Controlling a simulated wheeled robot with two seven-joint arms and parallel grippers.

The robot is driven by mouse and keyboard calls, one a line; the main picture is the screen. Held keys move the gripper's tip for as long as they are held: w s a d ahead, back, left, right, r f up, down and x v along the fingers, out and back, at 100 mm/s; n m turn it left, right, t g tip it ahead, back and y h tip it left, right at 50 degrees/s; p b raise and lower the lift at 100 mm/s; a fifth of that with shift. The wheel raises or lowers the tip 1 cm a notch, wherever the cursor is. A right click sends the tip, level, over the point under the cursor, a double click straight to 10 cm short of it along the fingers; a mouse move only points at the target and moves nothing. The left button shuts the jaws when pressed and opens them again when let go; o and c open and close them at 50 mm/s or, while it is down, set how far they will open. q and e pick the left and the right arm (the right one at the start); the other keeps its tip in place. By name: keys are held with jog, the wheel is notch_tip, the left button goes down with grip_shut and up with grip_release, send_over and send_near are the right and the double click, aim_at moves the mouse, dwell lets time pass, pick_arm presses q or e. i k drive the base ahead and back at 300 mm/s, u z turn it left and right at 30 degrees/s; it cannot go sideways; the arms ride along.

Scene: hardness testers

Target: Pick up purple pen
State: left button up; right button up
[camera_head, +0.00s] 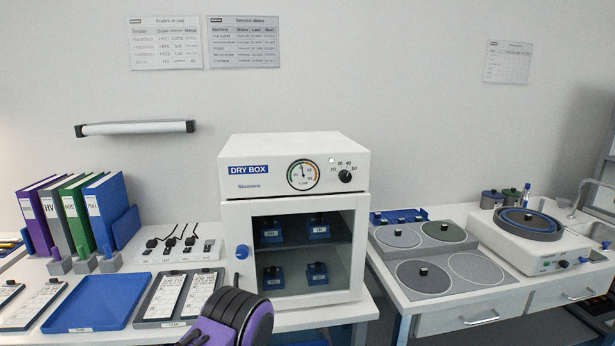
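Neither of my grippers shows. A black and purple rounded part, which looks like a link of my own arm, rises at the bottom edge and covers part of the bench front. No fingertips are visible on it.
A white dry box (293,165) stands mid-bench with a glass door. To its left are a blue tray (92,310), clipboards (178,297), upright binders (104,207) and a small cable unit (180,250). To its right are grey discs (424,277) and a polishing machine (530,236).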

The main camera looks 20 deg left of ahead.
aim_at(56, 252)
jog(key=u, duration=0.35)
jog(key=k, duration=0.5)
jog(key=u, duration=1.85)
jog(key=i, duration=1.4)
jog(key=z, duration=0.05)
